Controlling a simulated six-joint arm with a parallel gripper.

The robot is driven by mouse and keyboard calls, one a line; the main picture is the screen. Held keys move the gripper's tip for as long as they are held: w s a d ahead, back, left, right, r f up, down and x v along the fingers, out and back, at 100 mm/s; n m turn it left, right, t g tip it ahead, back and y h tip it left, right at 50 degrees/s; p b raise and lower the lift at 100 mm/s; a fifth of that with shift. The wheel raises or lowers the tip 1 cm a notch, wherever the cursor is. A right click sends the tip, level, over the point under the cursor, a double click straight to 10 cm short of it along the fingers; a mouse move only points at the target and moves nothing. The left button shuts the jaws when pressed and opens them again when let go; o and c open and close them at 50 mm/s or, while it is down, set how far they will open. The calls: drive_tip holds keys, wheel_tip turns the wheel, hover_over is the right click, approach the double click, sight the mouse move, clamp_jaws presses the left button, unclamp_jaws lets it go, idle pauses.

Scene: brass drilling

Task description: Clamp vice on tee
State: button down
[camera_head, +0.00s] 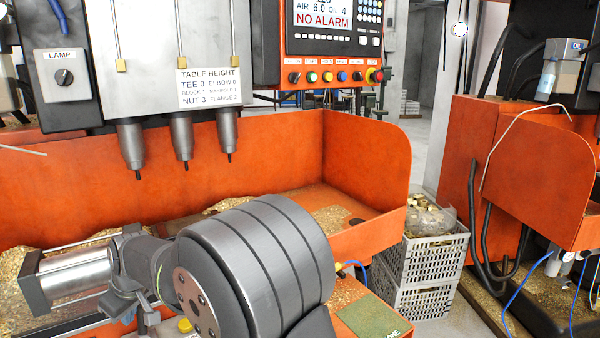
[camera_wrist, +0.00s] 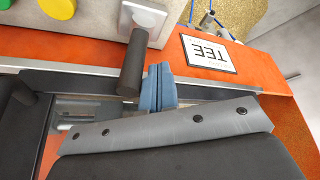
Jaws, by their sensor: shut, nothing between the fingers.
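In the wrist view, my gripper (camera_wrist: 160,88) has its two blue-grey fingers together, with nothing between them. Just left of them is a black lever (camera_wrist: 131,65) on a white square plate, on a pale control box (camera_wrist: 95,22). I cannot tell whether the fingers touch the lever. In the head view, a silver cylinder with dark end plates (camera_head: 77,272) lies at lower left and looks like part of the vice. The vice jaws and the tee are not clearly visible; my dark arm covers much of this area.
The box carries a yellow button (camera_wrist: 58,8) and part of a green one. A TEE label (camera_wrist: 209,54) lies on the orange ledge. Three drill spindles (camera_head: 182,137) hang above the chip-strewn orange tray (camera_head: 360,232). Grey crates (camera_head: 425,258) stand at right.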

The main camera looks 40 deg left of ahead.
drive_tip(key=shift+w+d, duration=0.2)
drive_tip(key=shift+w, duration=0.35)
wheel_tip(320, 180, up, 9)
drive_tip(key=s, duration=0.1)
drive_tip(key=shift+s+a, duration=0.25)
drive_tip(key=f, duration=0.3)
drive_tip(key=w+f, duration=0.1)
drive_tip(key=f, duration=0.5)
drive_tip(key=shift+w+d+f, duration=0.1)
drive_tip(key=shift+w+d, duration=0.15)
drive_tip(key=shift+s+a, duration=0.1)
drive_tip(key=shift+s, duration=0.25)
